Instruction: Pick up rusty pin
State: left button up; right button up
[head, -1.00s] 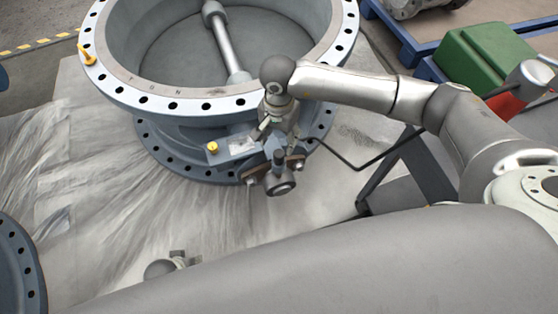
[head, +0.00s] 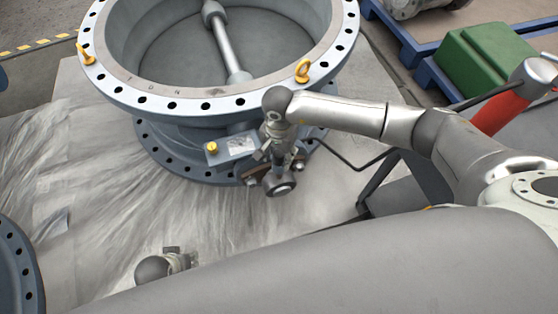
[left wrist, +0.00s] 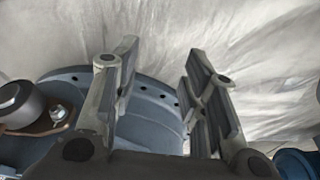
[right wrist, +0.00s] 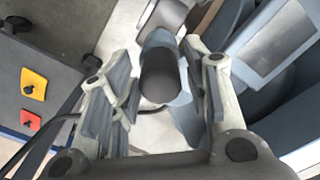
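I cannot clearly make out a loose rusty pin in any view. The large blue-grey butterfly valve (head: 205,107) stands on the floor, with a dark stem (head: 279,186) at its near side. A brown, rust-coloured bolted plate (left wrist: 50,124) shows at the left of the left wrist view. My right gripper (head: 279,158) is over the stem; in the right wrist view its open fingers (right wrist: 168,75) are on either side of a dark round stem end (right wrist: 160,82), with gaps showing. My left gripper (head: 180,258) is low, near the front; its open fingers (left wrist: 158,75) are empty.
Yellow eyebolts (head: 302,71) stand on the valve's upper flange. Another blue flange (head: 14,270) is at the left edge. A green block (head: 487,62) sits at the upper right. The scratched pale floor (head: 100,180) left of the valve is mostly clear.

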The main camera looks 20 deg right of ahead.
jog(key=c, duration=0.7)
jog(key=shift+w+r, duration=0.1)
jog(key=shift+r, duration=0.4)
pick_arm(q)
notch_tip(320, 180, down, 6)
jog(key=s+p, duration=0.2)
jog(key=shift+s+f, duration=0.15)
jog(key=shift+s, duration=0.05)
pick_arm(e)
notch_tip(320, 180, up, 17)
jog(key=shift+r, duration=0.1)
